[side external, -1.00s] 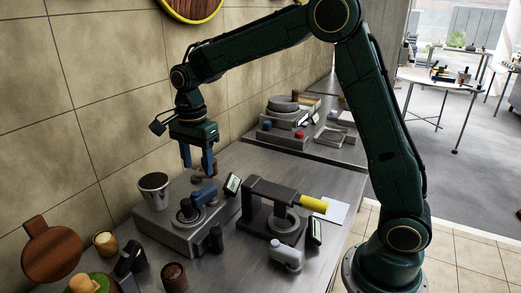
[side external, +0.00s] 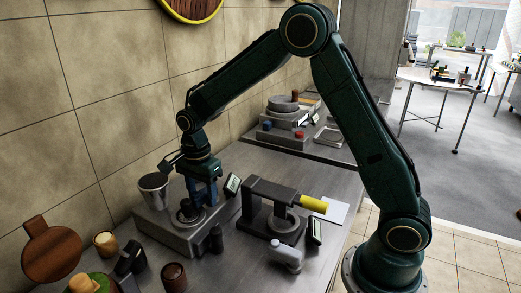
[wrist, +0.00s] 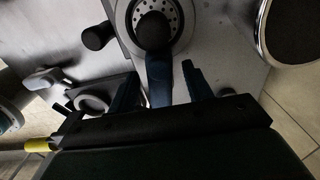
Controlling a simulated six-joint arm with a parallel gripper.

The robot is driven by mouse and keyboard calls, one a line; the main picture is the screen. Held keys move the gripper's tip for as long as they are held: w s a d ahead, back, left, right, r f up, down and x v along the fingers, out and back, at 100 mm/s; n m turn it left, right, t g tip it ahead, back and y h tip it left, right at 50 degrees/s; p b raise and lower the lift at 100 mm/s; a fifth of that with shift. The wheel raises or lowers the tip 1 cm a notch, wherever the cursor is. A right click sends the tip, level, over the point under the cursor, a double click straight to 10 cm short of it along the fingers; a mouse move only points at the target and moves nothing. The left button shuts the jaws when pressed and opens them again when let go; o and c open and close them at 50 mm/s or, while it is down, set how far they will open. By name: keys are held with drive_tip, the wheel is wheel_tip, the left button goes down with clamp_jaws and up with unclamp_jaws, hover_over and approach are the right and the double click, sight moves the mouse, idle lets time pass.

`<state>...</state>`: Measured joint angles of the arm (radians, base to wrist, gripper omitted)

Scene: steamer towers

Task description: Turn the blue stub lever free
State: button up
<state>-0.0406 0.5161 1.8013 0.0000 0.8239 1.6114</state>
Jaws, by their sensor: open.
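The blue stub lever (wrist: 158,82) points out from a round perforated metal seat (wrist: 172,14) on a grey steamer base (side external: 183,237). A dark round knob (wrist: 153,31) sits over the seat's middle. My gripper (side external: 204,198) is low over the base with its fingers down. In the wrist view my gripper (wrist: 161,86) is open, with one finger on each side of the lever. A gap shows on the right; whether the left finger touches the lever I cannot tell. In the side view the fingers hide most of the lever.
A metal cup (side external: 154,187) stands at the base's back left. A dark handle (side external: 216,238) is at its front. To the right stands a dark press with a yellow handle (side external: 313,204), with a grey-white piece (side external: 285,254) before it. Small wooden and dark jars stand at left.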

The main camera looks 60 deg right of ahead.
drive_tip(key=shift+c, duration=0.2)
drive_tip(key=c, duration=0.9)
drive_tip(key=shift+n, duration=0.3)
drive_tip(key=shift+c, duration=0.2)
drive_tip(key=n, duration=0.2)
drive_tip(key=s+n, duration=0.1)
drive_tip(key=n, duration=0.1)
drive_tip(key=shift+s, duration=0.1)
drive_tip(key=n, duration=0.3)
drive_tip(key=s+n, duration=0.1)
drive_tip(key=shift+d+r+n, duration=0.1)
drive_tip(key=shift+d+n, duration=0.15)
drive_tip(key=shift+n, duration=0.15)
drive_tip(key=n, duration=0.3)
drive_tip(key=s+d+n, duration=0.1)
drive_tip(key=shift+s+d+n, duration=0.1)
drive_tip(key=shift+d+n, duration=0.15)
drive_tip(key=shift+n, duration=1)
drive_tip(key=shift+s+d+n, duration=0.1)
drive_tip(key=shift+d+n, duration=0.1)
drive_tip(key=shift+n, duration=1.05)
drive_tip(key=shift+o, duration=0.2)
